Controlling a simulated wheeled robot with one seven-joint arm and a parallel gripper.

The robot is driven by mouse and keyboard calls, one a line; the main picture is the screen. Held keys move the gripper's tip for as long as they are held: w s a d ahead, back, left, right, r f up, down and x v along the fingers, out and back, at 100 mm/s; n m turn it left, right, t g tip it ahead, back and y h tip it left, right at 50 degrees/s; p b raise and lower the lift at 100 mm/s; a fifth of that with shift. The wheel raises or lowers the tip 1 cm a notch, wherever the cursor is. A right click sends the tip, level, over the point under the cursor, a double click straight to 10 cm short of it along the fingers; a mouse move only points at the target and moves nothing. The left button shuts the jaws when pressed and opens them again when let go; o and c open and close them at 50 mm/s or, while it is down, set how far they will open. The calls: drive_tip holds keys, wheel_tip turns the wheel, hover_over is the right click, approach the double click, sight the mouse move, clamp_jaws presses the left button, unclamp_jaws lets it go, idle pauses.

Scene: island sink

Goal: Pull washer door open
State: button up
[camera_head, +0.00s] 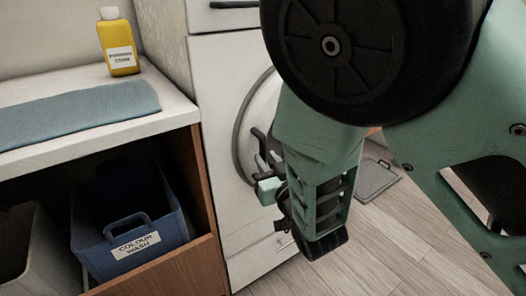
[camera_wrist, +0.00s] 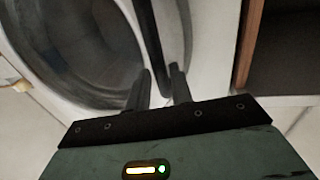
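The white washer (camera_head: 223,75) stands at the middle, partly hidden behind my arm. Its round door (camera_head: 240,135) shows as a grey rim at the left of my arm. In the wrist view the door's glass and pale ring (camera_wrist: 75,45) fill the left side, and a dark curved strip (camera_wrist: 148,45) runs down near its edge. My gripper (camera_head: 262,146) is in front of the door's edge. In the wrist view its two dark fingers (camera_wrist: 158,78) are apart, with the strip's lower end between them. Whether they touch it, and whether the door is ajar, I cannot tell.
A wooden cabinet panel (camera_head: 206,180) stands left of the washer. The counter (camera_head: 170,103) holds a yellow bottle (camera_head: 119,45) and a blue-grey towel (camera_head: 80,112). A blue basket (camera_head: 165,228) sits below. The floor (camera_head: 390,240) at the right is mostly clear, with a grey flat object (camera_head: 376,178).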

sight(265, 157)
drive_tip(key=shift+x, duration=1.5)
clamp_jaws()
drive_tip(key=shift+s+d, duration=0.1)
